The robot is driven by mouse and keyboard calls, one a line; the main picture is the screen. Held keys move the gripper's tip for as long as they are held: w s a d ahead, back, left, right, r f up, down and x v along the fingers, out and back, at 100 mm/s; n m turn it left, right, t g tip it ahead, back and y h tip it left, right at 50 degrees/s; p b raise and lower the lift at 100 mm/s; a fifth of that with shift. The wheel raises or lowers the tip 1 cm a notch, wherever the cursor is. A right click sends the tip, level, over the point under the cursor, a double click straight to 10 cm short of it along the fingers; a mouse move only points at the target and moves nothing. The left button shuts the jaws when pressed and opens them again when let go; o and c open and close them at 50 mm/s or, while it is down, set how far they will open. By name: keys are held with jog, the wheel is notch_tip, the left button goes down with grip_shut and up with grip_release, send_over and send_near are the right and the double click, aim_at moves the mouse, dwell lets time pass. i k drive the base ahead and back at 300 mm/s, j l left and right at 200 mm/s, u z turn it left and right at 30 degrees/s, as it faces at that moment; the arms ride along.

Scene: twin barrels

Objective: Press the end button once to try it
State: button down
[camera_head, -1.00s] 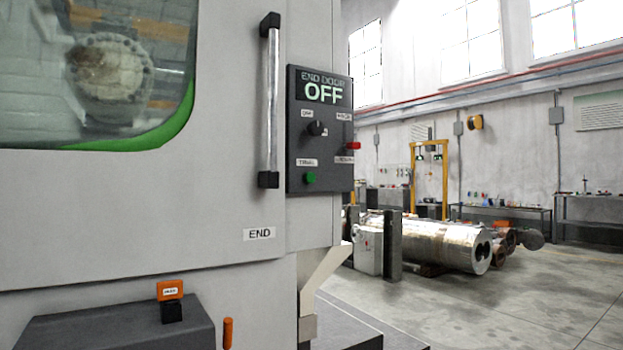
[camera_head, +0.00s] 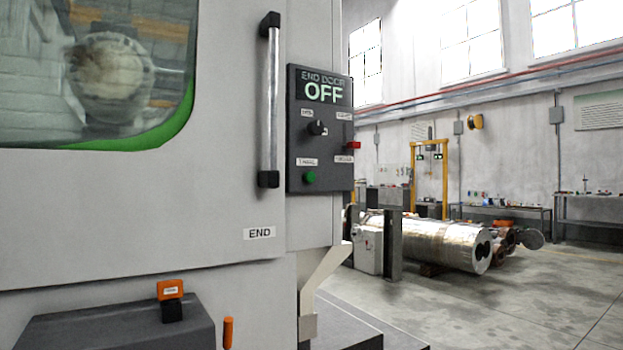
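A dark control panel (camera_head: 320,130) is fixed to the right edge of the grey machine housing. Its display (camera_head: 323,90) reads "END DOOR OFF". Below it are a black knob (camera_head: 316,128), a green button (camera_head: 309,177) at the lower left and a red button (camera_head: 353,145) sticking out at the right side. The small labels by the controls are too blurred to read. The machine door (camera_head: 225,215) carries an "END" label (camera_head: 259,233) and a vertical bar handle (camera_head: 273,100). My gripper is not in view.
An orange-topped block (camera_head: 170,289) and an orange peg (camera_head: 228,332) are at the lower left, by a dark grey box (camera_head: 110,325). A large metal twin-bore barrel (camera_head: 440,240) lies on the floor behind. The concrete floor (camera_head: 530,300) at the right is clear.

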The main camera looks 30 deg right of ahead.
aim_at(309, 177)
jog(key=i+j, duration=0.15)
jog(key=i, duration=0.35)
jog(key=z, duration=1.75)
